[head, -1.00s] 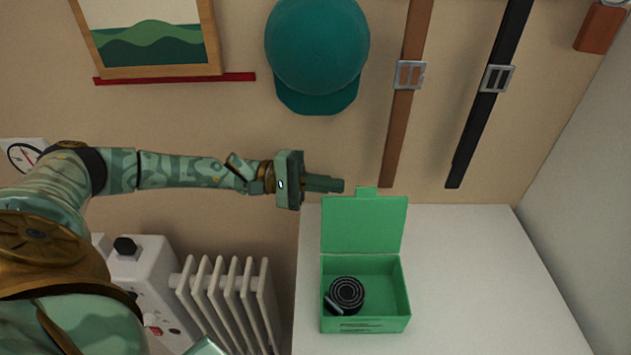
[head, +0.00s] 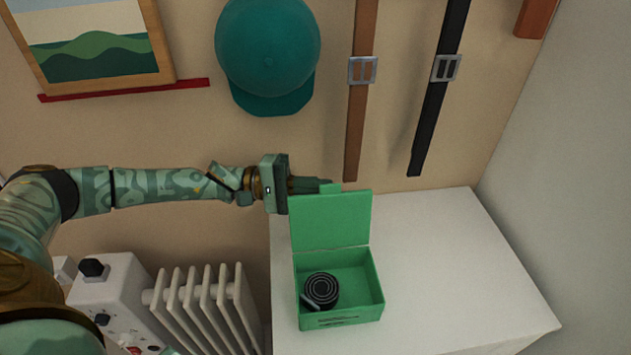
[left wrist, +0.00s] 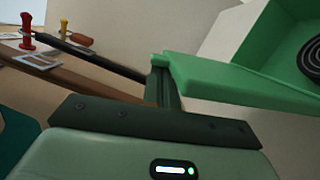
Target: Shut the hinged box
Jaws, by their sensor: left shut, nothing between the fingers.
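The green hinged box (head: 352,318) stands on the white surface with its lid (head: 331,222) raised upright at the back. A black coiled item (head: 321,289) lies inside at the left. My left gripper (head: 328,187) is shut and empty at the lid's top edge, its fingers level with the tab there. In the left wrist view the shut fingers (left wrist: 165,85) are right beside the lid's edge (left wrist: 235,84); I cannot tell whether they touch. The coil (left wrist: 312,60) also shows there.
The white surface (head: 440,260) is clear to the right of the box. A radiator (head: 205,305) stands to its left. On the wall behind hang a teal cap (head: 268,50), a brown belt (head: 358,120) and a black belt (head: 432,115).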

